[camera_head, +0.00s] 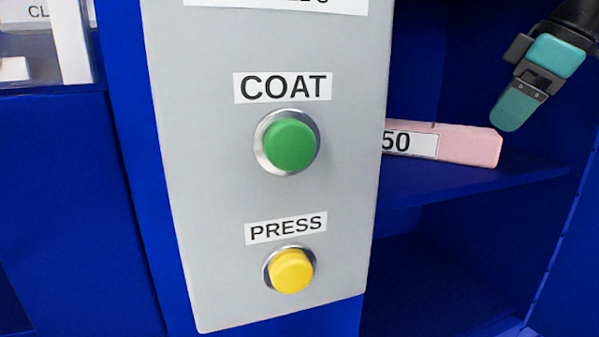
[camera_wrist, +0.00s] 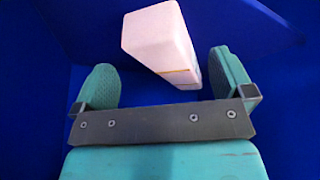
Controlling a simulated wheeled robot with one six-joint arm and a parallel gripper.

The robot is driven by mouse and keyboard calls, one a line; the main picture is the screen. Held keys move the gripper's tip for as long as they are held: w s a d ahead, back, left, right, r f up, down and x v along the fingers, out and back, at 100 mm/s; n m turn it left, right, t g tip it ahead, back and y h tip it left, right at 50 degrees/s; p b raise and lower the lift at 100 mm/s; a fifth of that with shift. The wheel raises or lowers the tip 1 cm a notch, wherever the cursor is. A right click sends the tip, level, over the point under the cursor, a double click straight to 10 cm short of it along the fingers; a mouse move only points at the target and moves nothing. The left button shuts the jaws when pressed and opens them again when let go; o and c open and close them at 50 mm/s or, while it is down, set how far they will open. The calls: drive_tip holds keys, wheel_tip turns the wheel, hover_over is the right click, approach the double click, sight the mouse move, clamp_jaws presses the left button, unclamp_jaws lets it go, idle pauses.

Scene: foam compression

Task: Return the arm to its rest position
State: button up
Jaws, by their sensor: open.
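My gripper (camera_head: 514,108) is at the upper right of the head view, with teal fingers pointing down and left. It is just above the right end of a pink foam block (camera_head: 470,146), which lies on a blue shelf and bears a white label reading "50". The panel hides the block's left part. In the wrist view my gripper (camera_wrist: 162,85) has its two fingers spread wide apart. The pink block (camera_wrist: 160,45) shows beyond them, nearer the right finger, and nothing is held. I cannot tell the exact gap between block and fingers.
A grey panel (camera_head: 210,200) stands in front, left of the shelf (camera_head: 520,175). It carries a green button (camera_head: 290,145) labelled COAT and a yellow button (camera_head: 291,270) labelled PRESS. Blue cabinet walls surround the shelf. A clear-sided piece stands at the upper left.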

drive_tip(key=s+a+f+m+g+y, duration=0.1)
drive_tip(key=s+a+f+m+g, duration=0.1)
drive_tip(key=s+a+f, duration=0.7)
drive_tip(key=s+a+f+m+g, duration=0.1)
drive_tip(key=s+a+f+g, duration=0.1)
drive_tip(key=s+a+f, duration=0.7)
drive_tip(key=s+d+r+p, duration=0.1)
drive_tip(key=r+p, duration=2)
drive_tip(key=p, duration=0.2)
drive_tip(key=s+d+r+p, duration=0.1)
drive_tip(key=d+r+p, duration=0.1)
drive_tip(key=r+p, duration=2)
drive_tip(key=shift+s+d+r+p, duration=0.15)
drive_tip(key=shift+s+r+p, duration=0.1)
drive_tip(key=shift+s+p, duration=0.2)
